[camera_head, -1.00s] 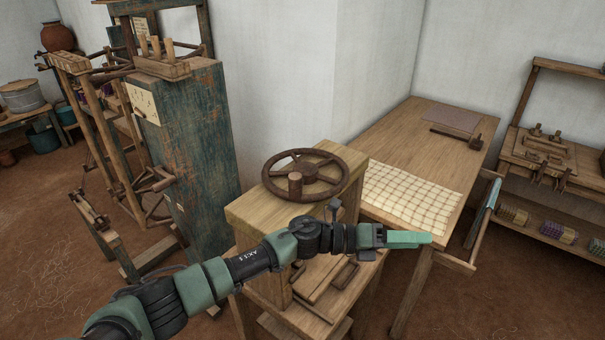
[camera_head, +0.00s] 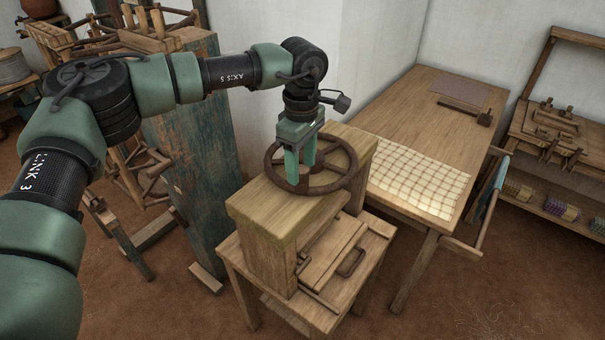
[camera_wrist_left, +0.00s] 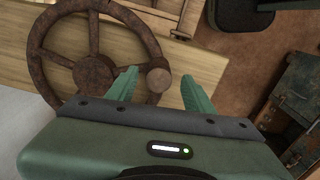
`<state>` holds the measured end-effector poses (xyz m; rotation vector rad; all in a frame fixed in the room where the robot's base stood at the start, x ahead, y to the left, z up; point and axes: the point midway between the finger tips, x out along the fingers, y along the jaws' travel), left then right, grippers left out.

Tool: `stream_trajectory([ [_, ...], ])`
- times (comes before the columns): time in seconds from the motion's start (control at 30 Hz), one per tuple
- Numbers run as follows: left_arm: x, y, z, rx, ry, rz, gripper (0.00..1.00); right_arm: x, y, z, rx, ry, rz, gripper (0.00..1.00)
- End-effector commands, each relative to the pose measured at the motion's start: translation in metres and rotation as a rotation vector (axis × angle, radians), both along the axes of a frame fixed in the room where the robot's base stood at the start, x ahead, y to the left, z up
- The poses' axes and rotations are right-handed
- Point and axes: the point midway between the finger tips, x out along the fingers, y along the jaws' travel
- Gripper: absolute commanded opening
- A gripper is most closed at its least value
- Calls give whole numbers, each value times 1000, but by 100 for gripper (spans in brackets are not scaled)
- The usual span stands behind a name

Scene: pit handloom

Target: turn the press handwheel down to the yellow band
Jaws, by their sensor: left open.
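The brown press handwheel (camera_head: 352,172) lies flat on top of the wooden press (camera_head: 270,208). My left gripper (camera_head: 301,180) points straight down over the near-left side of the wheel, with its green fingers at the rim. In the left wrist view the wheel (camera_wrist_left: 94,75) is at the left, and its round upright handle (camera_wrist_left: 159,80) shows in the gap between the two open fingers (camera_wrist_left: 160,84). The handle is apart from at least the right finger; I cannot tell about the left one. I cannot make out a yellow band. My right gripper is out of view.
A wooden table (camera_head: 440,95) with a checked cloth (camera_head: 415,180) stands right of the press. A tall blue-green worn cabinet (camera_head: 200,140) stands to its left, and a white wall behind. A shelf with bundles (camera_head: 555,208) is at the far right.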

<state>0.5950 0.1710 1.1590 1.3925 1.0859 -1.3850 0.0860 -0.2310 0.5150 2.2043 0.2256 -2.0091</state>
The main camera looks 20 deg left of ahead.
Motion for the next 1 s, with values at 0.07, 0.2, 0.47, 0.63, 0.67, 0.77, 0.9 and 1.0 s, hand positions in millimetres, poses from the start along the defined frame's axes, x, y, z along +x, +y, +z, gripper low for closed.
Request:
stream_trajectory([
  [0.07, -1, 0, -11, 0, 4, 1, 52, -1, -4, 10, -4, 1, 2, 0],
  [0.2, 0, 0, -31, 0, 2, 2, 52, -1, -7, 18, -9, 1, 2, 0],
  [0.47, 0, -1, -47, -3, 1, 2, 52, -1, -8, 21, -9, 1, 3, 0],
  [0.63, 0, -1, -47, -3, 0, 2, 52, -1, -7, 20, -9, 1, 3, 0],
  [0.67, 0, -1, -47, -3, 0, 2, 47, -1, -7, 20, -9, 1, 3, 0],
  [0.77, 0, -1, -47, -4, 0, 2, 19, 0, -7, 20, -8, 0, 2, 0],
  [0.9, 0, -1, -47, -4, 1, 2, 0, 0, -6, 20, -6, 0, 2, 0],
  [1.0, 0, -1, -47, -4, 2, 2, 0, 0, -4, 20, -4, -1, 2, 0],
])
